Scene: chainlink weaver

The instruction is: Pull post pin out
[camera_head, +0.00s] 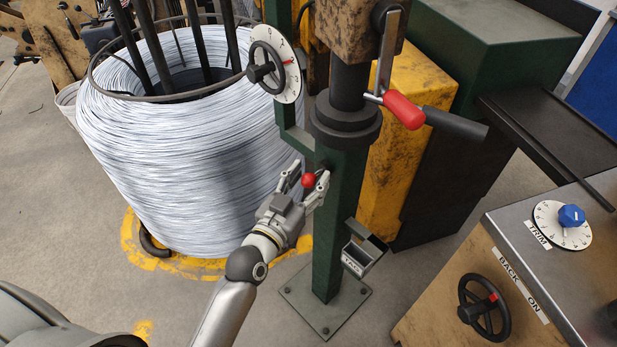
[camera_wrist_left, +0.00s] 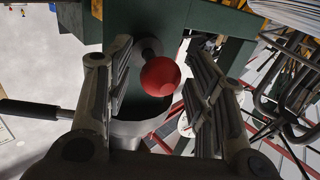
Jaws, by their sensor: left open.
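The post pin shows as a red ball knob (camera_head: 309,180) on the side of the green post (camera_head: 341,215). In the left wrist view the red knob (camera_wrist_left: 160,76) sits on a short dark stem that runs to the green post (camera_wrist_left: 140,20). My left gripper (camera_head: 307,182) is open, with one finger on each side of the knob. In the left wrist view (camera_wrist_left: 165,80) gaps show between the knob and both fingers. The pin's inner part is hidden in the post. My right gripper is not in view.
A large wire coil (camera_head: 180,150) stands left of the post. A numbered dial with a handwheel (camera_head: 290,75) and a red-handled crank (camera_head: 403,110) are above. A small labelled holder (camera_head: 362,256) is mounted low on the post. A panel with a blue knob (camera_head: 571,215) stands at right.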

